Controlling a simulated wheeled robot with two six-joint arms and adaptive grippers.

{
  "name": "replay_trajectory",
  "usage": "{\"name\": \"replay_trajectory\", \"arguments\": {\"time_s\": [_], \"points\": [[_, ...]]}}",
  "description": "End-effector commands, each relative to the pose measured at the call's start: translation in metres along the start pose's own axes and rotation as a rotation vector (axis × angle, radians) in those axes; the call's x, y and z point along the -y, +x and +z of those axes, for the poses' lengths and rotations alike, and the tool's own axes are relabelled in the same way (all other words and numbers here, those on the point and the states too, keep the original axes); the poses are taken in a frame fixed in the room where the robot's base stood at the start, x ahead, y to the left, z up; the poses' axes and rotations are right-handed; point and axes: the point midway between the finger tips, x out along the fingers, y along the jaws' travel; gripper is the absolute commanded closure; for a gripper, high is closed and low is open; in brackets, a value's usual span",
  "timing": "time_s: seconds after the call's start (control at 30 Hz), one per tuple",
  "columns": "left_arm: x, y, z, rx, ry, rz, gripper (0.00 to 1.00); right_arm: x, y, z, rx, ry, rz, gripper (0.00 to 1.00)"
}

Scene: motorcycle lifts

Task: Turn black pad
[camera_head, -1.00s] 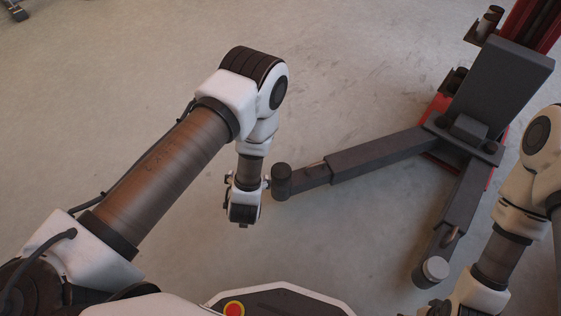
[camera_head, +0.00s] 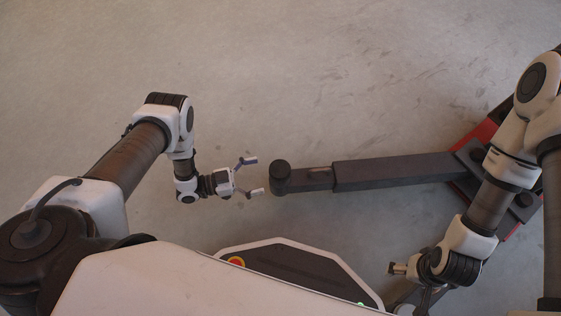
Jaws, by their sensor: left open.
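The black pad (camera_head: 280,171) is a dark round cap at the left end of the dark grey lift arm (camera_head: 390,171). My left gripper (camera_head: 254,176) is open, with its two fingertips pointing right at the pad. A small gap shows between the fingertips and the pad, and nothing shows between the fingers. My right arm (camera_head: 490,200) comes in from the right and bends down in front of the lift. Its wrist is at the lower right, and its finger state cannot be made out.
The red lift base (camera_head: 485,133) is at the right, partly hidden behind my right arm. A second lift arm is mostly hidden at the bottom right. The concrete floor (camera_head: 300,70) beyond the lift arm is clear.

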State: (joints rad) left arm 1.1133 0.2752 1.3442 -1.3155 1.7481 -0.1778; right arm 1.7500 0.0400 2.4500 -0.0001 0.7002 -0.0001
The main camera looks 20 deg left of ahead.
Motion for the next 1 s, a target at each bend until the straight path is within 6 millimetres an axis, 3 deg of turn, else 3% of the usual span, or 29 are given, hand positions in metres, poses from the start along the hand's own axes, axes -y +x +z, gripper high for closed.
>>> {"name": "replay_trajectory", "arguments": {"time_s": [0.33, 0.67, 0.83, 1.0], "points": [[0.0, 0.064, 0.003, 0.002, 0.0, 0.0, 0.05, 0.0, 0.022, 0.0, 0.001, 0.0, 0.0, 0.17], [0.0, 0.073, 0.0, 0.004, -0.001, -0.002, 0.05, 0.0, 0.023, 0.0, 0.0, 0.0, 0.0, 0.17], [0.0, 0.072, 0.0, 0.004, -0.001, -0.002, 0.65, 0.0, 0.023, 0.0, 0.0, 0.0, 0.0, 0.17], [0.0, 0.072, 0.0, 0.004, -0.001, -0.002, 0.66, 0.0, 0.023, 0.0, 0.0, 0.0, 0.0, 0.17]]}}
